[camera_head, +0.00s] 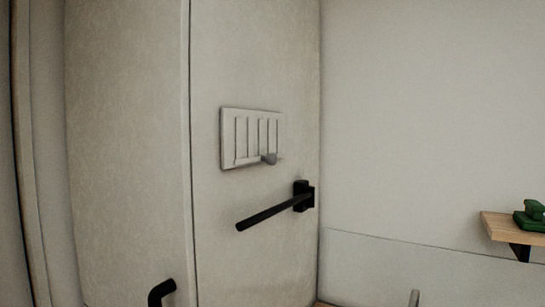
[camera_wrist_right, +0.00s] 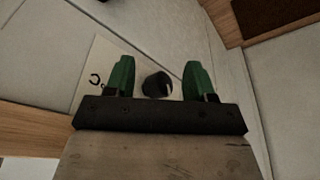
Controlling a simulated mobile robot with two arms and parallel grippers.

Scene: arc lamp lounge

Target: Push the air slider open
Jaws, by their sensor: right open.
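The air slider is a pale slotted vent plate (camera_head: 228,152) on the wall panel in the head view. A small grey knob (camera_head: 269,158) sticks out at its lower right. The narrow slots look dark-edged; I cannot tell how far they are open. My right gripper (camera_wrist_right: 157,80) shows only in the wrist view, with its two green fingers apart and nothing clamped. A dark round knob (camera_wrist_right: 157,86) on a pale plate (camera_wrist_right: 103,60) shows between and beyond the fingers; I cannot tell whether it belongs to the slider. My left gripper is in neither view.
A black bar handle (camera_head: 270,213) juts out below the vent. Another black handle (camera_head: 161,292) is at lower left. A wooden shelf (camera_head: 497,228) at right holds a green object (camera_head: 532,217). The wall between vent and shelf is bare.

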